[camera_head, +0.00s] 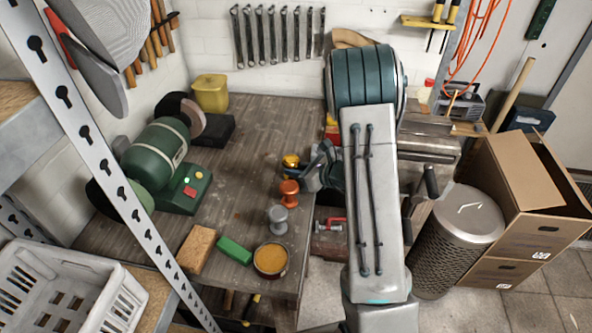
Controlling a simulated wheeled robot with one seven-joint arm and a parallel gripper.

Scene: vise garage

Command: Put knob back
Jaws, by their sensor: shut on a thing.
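A yellow knob (291,160) is at the tips of my gripper (306,165), over the right part of the wooden workbench (235,150). My gripper looks shut on it, but the fingers and my arm hide part of the grip. An orange knob (289,193) stands upright on the bench just in front of it. A grey knob (278,220) stands upright nearer the bench's front right edge. My arm covers the area right of the gripper, so what lies behind it is partly hidden.
A round tin (270,260), a green block (235,251) and a brown block (197,249) lie along the front. A green bench grinder (158,147) stands left. A yellow container (210,93) stands at the back. The bench's middle is clear. A mesh bin (460,235) and cardboard boxes (520,215) stand right.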

